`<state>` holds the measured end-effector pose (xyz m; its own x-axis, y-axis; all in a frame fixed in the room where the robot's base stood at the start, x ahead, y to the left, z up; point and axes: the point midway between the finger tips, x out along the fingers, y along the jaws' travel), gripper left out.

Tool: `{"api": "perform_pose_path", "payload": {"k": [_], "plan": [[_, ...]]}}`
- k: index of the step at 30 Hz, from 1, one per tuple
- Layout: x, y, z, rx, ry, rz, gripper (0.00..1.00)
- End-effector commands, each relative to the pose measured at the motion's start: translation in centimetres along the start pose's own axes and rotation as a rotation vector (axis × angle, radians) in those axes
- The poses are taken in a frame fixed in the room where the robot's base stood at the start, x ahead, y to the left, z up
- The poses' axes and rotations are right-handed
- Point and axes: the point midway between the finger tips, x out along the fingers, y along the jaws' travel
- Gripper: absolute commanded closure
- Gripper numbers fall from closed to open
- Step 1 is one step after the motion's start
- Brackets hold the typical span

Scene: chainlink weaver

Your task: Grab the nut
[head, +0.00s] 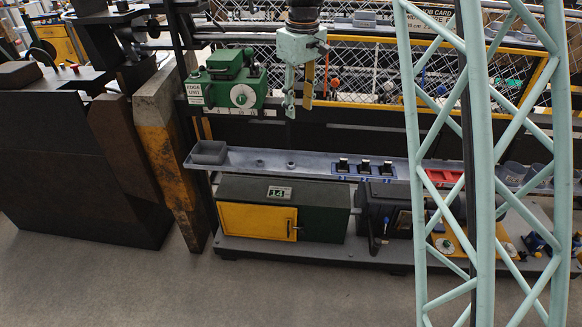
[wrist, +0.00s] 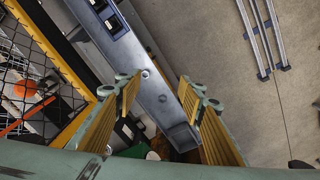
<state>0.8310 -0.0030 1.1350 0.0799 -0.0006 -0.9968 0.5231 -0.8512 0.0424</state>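Two small grey pieces lie apart on the long grey shelf (head: 330,168). One piece (head: 260,163) is nearer the grey bin, and the other (head: 291,164) is further right. Both look like nuts, but they are too small to tell which is the nut. The wrist view shows them between my fingers' lines, one lower (wrist: 163,98) and one higher (wrist: 146,73). My gripper (head: 299,108) hangs above the shelf, pointing down, over the right-hand piece. In the wrist view my gripper (wrist: 159,90) is open, with yellow ribbed pads apart and nothing between them.
A grey bin (head: 208,152) stands at the shelf's left end. Black fixtures on a blue base (head: 363,167) and a red tray (head: 443,177) stand to the right. A green edge unit (head: 227,82) is left of my gripper, with chainlink mesh (head: 350,65) behind.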

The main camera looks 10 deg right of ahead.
Motion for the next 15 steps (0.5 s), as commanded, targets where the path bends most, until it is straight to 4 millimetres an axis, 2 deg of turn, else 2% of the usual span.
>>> {"api": "perform_pose_path", "payload": {"k": [1,15], "plan": [[1.2,0.4,-0.6,-0.008,-0.006,-0.004,0.64],[10.7,3.5,-5.5,-0.094,-0.039,-0.027,0.64]]}}
